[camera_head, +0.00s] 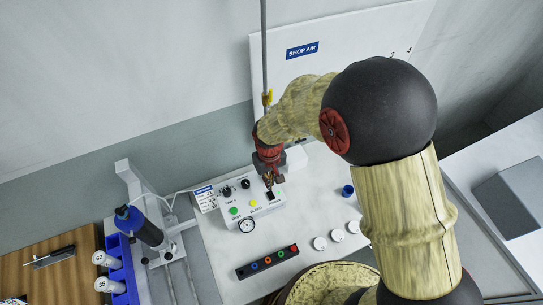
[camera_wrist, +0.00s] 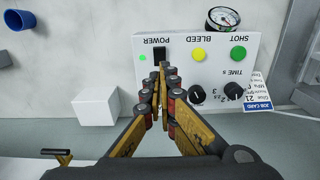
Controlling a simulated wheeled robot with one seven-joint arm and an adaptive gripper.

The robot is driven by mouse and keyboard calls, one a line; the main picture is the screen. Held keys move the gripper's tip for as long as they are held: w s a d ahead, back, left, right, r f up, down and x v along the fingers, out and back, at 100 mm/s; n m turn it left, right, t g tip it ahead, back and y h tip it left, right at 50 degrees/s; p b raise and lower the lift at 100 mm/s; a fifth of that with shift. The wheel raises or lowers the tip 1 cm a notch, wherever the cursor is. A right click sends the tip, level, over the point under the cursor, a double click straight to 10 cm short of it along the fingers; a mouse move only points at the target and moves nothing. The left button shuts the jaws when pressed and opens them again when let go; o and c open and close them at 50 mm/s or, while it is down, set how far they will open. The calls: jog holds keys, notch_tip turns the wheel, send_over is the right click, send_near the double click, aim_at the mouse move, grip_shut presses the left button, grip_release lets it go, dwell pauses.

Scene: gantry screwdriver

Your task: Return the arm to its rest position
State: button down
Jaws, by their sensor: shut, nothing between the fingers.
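My gripper (camera_head: 269,180) is at the white control box (camera_head: 243,211), over its right end in the head view. In the wrist view my gripper (camera_wrist: 160,78) has its fingers together and holds nothing. The fingertips lie just below the black power switch (camera_wrist: 160,54) of the box; I cannot tell whether they touch it. A small green light (camera_wrist: 143,58) shows beside the switch. My arm reaches across the right of the head view, bent at a large black joint.
A blue cup (camera_head: 347,190), several white discs (camera_head: 320,243) and a dark strip with coloured rings (camera_head: 267,261) are on the bench. A stand with a dark blue-capped cylinder (camera_head: 140,226) is at left. A white cube (camera_wrist: 96,108) is beside my fingers. A grey pipe (camera_head: 264,50) is behind.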

jog(key=s+d+r+m+t+b, duration=0.1)
jog(key=s+d+r+t, duration=0.1)
jog(key=s+d+r, duration=0.2)
jog(key=s+d+r+m+t+b, duration=0.1)
jog(key=s+d+r, duration=0.4)
jog(key=d+r, duration=0.5)
jog(key=s+d+r+m+t+b, duration=0.1)
jog(key=s+d+r, duration=0.4)
jog(key=r, duration=1)
jog(key=shift+s+d+m+t, duration=0.25)
jog(key=shift+d+m+t, duration=0.55)
jog(key=shift+d+m, duration=0.35)
